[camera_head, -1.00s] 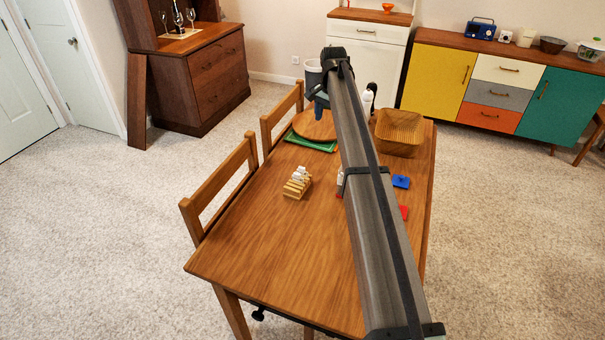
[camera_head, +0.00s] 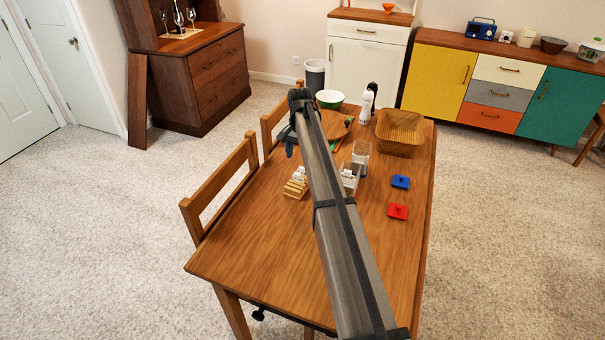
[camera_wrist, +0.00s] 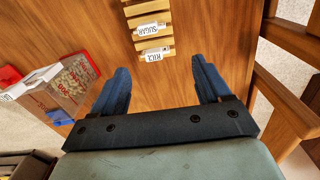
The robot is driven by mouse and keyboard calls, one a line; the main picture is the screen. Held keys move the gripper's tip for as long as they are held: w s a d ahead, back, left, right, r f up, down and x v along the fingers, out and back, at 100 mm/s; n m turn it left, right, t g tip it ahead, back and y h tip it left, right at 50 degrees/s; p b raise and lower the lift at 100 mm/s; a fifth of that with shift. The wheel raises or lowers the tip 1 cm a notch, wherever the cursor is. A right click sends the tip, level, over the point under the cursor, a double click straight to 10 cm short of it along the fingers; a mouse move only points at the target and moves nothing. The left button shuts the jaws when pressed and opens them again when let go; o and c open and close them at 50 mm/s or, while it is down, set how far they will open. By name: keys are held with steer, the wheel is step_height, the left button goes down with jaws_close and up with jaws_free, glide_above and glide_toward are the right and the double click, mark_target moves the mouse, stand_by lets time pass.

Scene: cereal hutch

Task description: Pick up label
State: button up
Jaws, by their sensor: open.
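Small white labels stand in a slotted wooden rack (camera_head: 294,190) on the table; the rack also shows at the top of the wrist view (camera_wrist: 142,8). Two labels are readable there: a SUGAR label (camera_wrist: 149,30) and, nearer my gripper, a RICE label (camera_wrist: 156,54). In the head view the labels (camera_head: 299,173) are too small to read. My gripper (camera_wrist: 160,84) is open and empty, its two blue fingers apart above the table. The RICE label lies in the picture just beyond the gap between the fingertips. In the head view my gripper (camera_head: 290,140) is partly hidden by my arm.
Clear containers (camera_head: 361,155) stand right of the rack; one (camera_wrist: 78,76) shows left of my fingers. A blue lid (camera_head: 400,181) and red lid (camera_head: 397,212) lie right. A basket (camera_head: 400,132) and green-rimmed bowl (camera_head: 329,98) are farther back. Chairs (camera_head: 222,185) line the left edge.

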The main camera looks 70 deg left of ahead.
steer(key=shift+w+d+f, duration=0.15)
steer(key=shift+f, duration=1)
steer(key=shift+w+d+f, duration=0.1)
steer(key=shift+d+f, duration=0.05)
steer(key=shift+f, duration=1.55)
steer(key=shift+c, duration=0.4)
steer(key=c, duration=1)
steer(key=shift+c, duration=0.2)
